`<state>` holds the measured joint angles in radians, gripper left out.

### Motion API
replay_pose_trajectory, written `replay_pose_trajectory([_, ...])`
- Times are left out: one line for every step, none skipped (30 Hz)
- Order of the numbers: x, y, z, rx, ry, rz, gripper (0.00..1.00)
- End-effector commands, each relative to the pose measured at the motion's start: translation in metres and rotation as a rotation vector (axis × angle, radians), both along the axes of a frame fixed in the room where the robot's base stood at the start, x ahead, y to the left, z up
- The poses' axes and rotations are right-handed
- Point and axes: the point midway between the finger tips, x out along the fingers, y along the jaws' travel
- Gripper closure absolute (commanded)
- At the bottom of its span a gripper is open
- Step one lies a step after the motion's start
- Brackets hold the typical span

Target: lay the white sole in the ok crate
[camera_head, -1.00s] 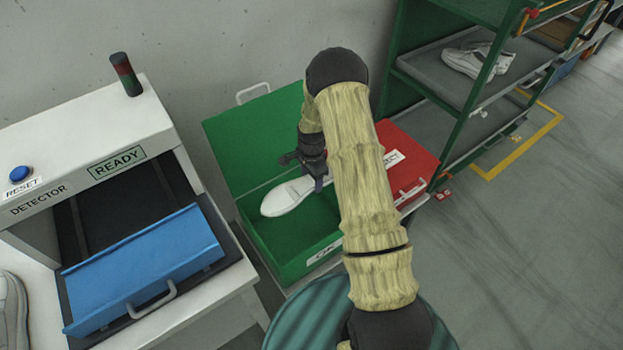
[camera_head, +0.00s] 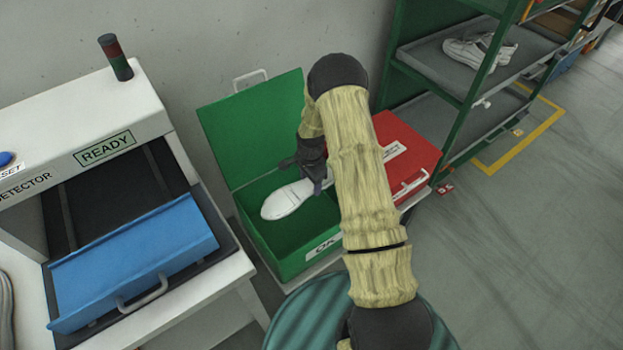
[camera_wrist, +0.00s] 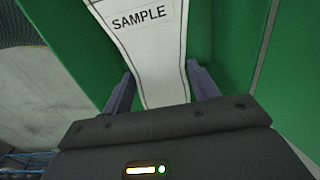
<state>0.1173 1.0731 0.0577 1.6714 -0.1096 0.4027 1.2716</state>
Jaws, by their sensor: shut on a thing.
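The white sole (camera_head: 287,199) is in the open green ok crate (camera_head: 290,262), within its walls, its toe pointing to the lower left. I cannot tell whether it touches the crate floor. My gripper (camera_head: 318,180) is shut on the sole's near end, partly hidden by my arm. In the wrist view the sole (camera_wrist: 150,50) runs between the two fingers (camera_wrist: 163,92), with a SAMPLE label facing up and green crate walls (camera_wrist: 270,90) around it. The crate's green lid (camera_head: 250,125) stands open against the wall side.
A red crate (camera_head: 420,160) with a closed lid stands right of the green one. The white detector (camera_head: 90,110) with a blue tray (camera_head: 135,265) is at left. A green rack (camera_head: 470,100) holding white shoes (camera_head: 480,52) is at back right.

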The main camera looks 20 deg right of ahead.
Motion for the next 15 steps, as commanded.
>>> replay_pose_trajectory([0.000,0.001,-0.007,-0.001,0.000,0.001,0.70])
replay_pose_trajectory([0.000,0.001,-0.009,-0.001,0.000,0.001,0.70])
replay_pose_trajectory([0.000,0.001,-0.012,-0.001,0.000,0.002,0.70])
replay_pose_trajectory([0.000,0.001,-0.015,-0.001,0.000,0.002,0.70])
replay_pose_trajectory([0.000,0.001,-0.017,-0.001,0.000,0.002,0.70])
replay_pose_trajectory([0.000,0.000,-0.020,-0.001,0.001,0.001,0.70])
replay_pose_trajectory([0.000,0.000,-0.023,-0.001,0.001,0.001,0.70])
replay_pose_trajectory([0.000,-0.001,-0.025,-0.001,0.001,0.000,0.70])
replay_pose_trajectory([0.000,-0.001,-0.029,-0.001,0.001,-0.001,0.70])
replay_pose_trajectory([0.000,-0.002,-0.031,-0.001,0.001,-0.002,0.70])
replay_pose_trajectory([0.000,-0.002,-0.034,-0.001,0.001,-0.003,0.70])
replay_pose_trajectory([0.000,-0.002,-0.037,-0.001,0.001,-0.004,0.70])
replay_pose_trajectory([0.000,-0.003,-0.039,0.000,0.001,-0.004,0.70])
replay_pose_trajectory([0.000,-0.003,-0.042,-0.001,0.001,-0.005,0.70])
replay_pose_trajectory([0.000,-0.003,-0.045,-0.001,0.001,-0.005,0.70])
